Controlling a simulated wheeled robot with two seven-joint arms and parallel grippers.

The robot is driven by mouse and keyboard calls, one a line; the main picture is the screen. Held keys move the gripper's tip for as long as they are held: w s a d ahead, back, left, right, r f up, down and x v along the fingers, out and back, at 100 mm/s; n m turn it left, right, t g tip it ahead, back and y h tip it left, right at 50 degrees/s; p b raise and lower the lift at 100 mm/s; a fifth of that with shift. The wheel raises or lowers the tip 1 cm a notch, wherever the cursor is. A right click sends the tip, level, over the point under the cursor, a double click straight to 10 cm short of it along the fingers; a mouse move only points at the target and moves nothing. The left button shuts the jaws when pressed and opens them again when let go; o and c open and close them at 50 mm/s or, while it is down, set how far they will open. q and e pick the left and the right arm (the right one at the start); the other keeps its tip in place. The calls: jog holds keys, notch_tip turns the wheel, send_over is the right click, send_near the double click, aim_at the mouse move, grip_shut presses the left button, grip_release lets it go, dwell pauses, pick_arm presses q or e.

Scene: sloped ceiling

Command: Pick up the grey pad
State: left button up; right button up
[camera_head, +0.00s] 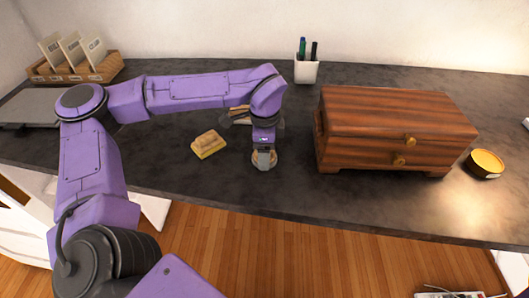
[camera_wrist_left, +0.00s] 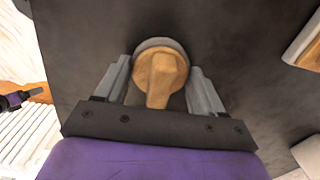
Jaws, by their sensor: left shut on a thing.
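The grey pad (camera_wrist_left: 137,49) shows in the left wrist view as a round grey disc with a tan wooden handle (camera_wrist_left: 160,75) on top. My left gripper (camera_wrist_left: 160,84) has one finger on each side of it and is shut on it. In the head view the same gripper (camera_head: 264,159) points down at the dark counter. A tan, round part of the thing shows around the fingertips there, at counter level. Most of the pad is hidden by the handle and the gripper.
A yellowish block with a wooden top (camera_head: 208,144) lies left of the gripper. A white pen cup (camera_head: 306,71) and a card rack (camera_head: 76,72) stand at the back. The front counter strip is clear.

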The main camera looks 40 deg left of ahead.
pick_arm(q)
jog(key=shift+r, duration=0.35)
jog(key=r, duration=0.3)
jog(key=shift+d, duration=0.3)
jog(key=s+d+r+b, duration=0.1)
jog(key=s+d+r, duration=0.2)
jog(key=d, duration=0.3)
jog(key=s+d+r+b, duration=0.2)
jog(key=s+d+r, duration=0.1)
jog(key=d+r, duration=0.2)
jog(key=shift+s+d+r, duration=0.35)
jog(key=shift+d+r, duration=0.05)
jog(key=shift+r, duration=0.25)
jog(key=shift+o, duration=0.6)
